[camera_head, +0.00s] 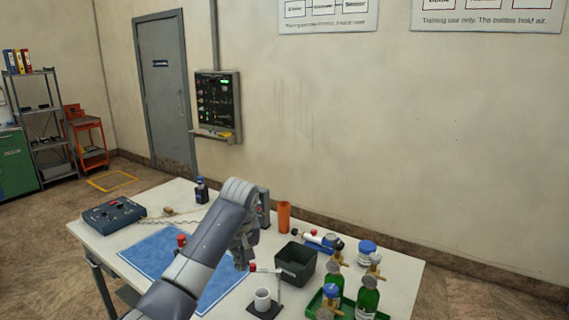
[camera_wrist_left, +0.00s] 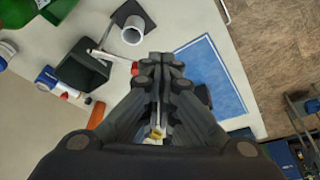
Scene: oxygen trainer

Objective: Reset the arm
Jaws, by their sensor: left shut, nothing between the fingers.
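My left arm reaches in from the bottom of the head view, over the white table (camera_head: 240,306). Its left gripper (camera_head: 243,262) points down over the table, between the blue mat and the dark bin. In the left wrist view the gripper's fingers (camera_wrist_left: 163,62) are closed together with nothing between them. The blue mat (camera_head: 150,246) lies flat under and beside the arm, and it also shows in the left wrist view (camera_wrist_left: 222,75). My right gripper is in neither view.
A dark bin (camera_head: 296,264), a white cup (camera_head: 262,299) on a stand and green bottles (camera_head: 367,298) stand right of the gripper. A blue-grey control box (camera_head: 113,214) is at the table's left. An orange cup (camera_head: 284,216) stands behind.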

